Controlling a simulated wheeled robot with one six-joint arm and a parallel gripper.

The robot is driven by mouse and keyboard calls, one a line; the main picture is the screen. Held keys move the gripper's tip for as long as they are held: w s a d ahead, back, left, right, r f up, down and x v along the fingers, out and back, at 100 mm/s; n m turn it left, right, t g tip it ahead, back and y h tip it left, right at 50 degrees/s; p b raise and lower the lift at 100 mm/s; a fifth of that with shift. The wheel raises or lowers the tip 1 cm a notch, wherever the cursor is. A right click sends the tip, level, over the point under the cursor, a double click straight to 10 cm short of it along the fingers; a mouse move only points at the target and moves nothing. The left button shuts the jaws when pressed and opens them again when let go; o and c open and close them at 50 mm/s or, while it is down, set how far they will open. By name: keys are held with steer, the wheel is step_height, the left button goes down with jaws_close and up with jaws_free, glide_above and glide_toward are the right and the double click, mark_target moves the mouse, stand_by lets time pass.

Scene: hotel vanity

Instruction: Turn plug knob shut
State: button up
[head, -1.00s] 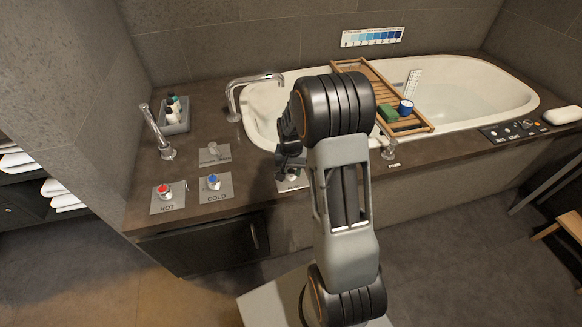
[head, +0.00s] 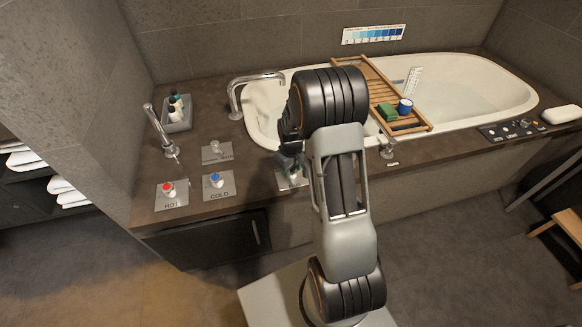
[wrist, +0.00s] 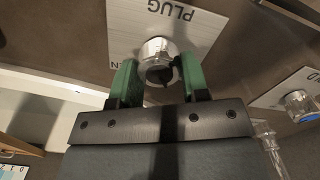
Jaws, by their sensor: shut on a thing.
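The plug knob (wrist: 157,50) is a silver round knob on a pale plate (wrist: 196,28) marked "PLUG" in the wrist view. Part of another label, ending in "EN", shows at the plate's left edge. My gripper (wrist: 158,66) has green fingertips, one on each side of the knob, and is shut on it. In the head view my gripper (head: 292,150) is at the plug plate (head: 283,184), and my arm hides most of the knob. The knob's turn angle is hard to read.
The red hot knob (head: 168,188) and blue cold knob (head: 216,180) stand left of the plug plate. A chrome spout (head: 250,80) arches over the white tub (head: 460,75). A wooden tray (head: 375,75) crosses the tub. A small chrome fitting (head: 387,148) stands right of my arm.

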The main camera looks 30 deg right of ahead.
steer(key=shift+n, duration=0.5)
steer(key=o, duration=0.9)
steer(key=shift+r, duration=0.15)
step_height(320, 180, up, 14)
steer(key=p, duration=0.3)
steer(key=shift+f, duration=0.2)
